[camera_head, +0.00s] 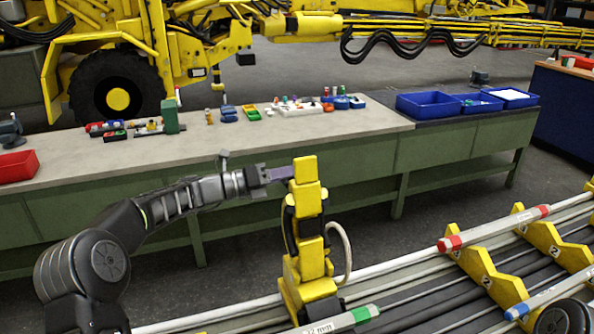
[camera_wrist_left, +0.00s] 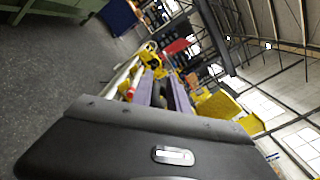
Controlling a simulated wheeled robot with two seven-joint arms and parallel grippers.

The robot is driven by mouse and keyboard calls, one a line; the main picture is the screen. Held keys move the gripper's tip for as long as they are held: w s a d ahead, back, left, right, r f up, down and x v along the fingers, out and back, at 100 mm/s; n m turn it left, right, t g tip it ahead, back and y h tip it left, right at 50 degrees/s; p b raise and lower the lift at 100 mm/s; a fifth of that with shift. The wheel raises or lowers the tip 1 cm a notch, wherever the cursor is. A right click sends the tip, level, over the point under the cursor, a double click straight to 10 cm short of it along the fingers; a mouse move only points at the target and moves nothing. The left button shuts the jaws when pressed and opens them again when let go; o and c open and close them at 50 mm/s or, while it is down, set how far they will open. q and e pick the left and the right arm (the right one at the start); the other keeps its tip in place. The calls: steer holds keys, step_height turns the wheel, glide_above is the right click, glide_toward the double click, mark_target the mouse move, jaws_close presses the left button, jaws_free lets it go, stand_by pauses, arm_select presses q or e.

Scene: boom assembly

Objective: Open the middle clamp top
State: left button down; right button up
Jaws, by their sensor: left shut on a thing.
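A yellow clamp (camera_head: 307,285) stands on the long rods in the middle of the head view. Its yellow top (camera_head: 305,170) is raised and points straight up above the rods. My left gripper (camera_head: 282,173) reaches in from the left, with its purple-grey fingers at the left side of the raised top, shut on it. In the left wrist view the two fingers of my left gripper (camera_wrist_left: 163,82) point away from the camera, with yellow parts beyond them; the exact grip is hard to make out. My right gripper is not in view.
A pale hose (camera_head: 344,250) loops beside the clamp. More yellow clamps (camera_head: 490,280) hold rods at the right, with a red-ended tube (camera_head: 495,229) on top. Behind, a workbench (camera_head: 260,140) carries small parts and blue bins (camera_head: 428,104). Open floor lies between bench and rods.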

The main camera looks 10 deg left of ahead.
arm_select(q)
steer(key=shift+s+d+f, duration=0.1)
steer(key=shift+s+f, duration=0.1)
steer(key=shift+f, duration=0.9)
steer(key=c, duration=1.5)
jaws_free()
steer(key=shift+o, duration=0.2)
steer(key=shift+s, duration=0.1)
steer(key=r+v, duration=0.1)
steer(key=v, duration=0.6)
steer(key=shift+a+r, duration=0.35)
steer(key=shift+a, duration=0.1)
steer(key=shift+s, duration=0.15)
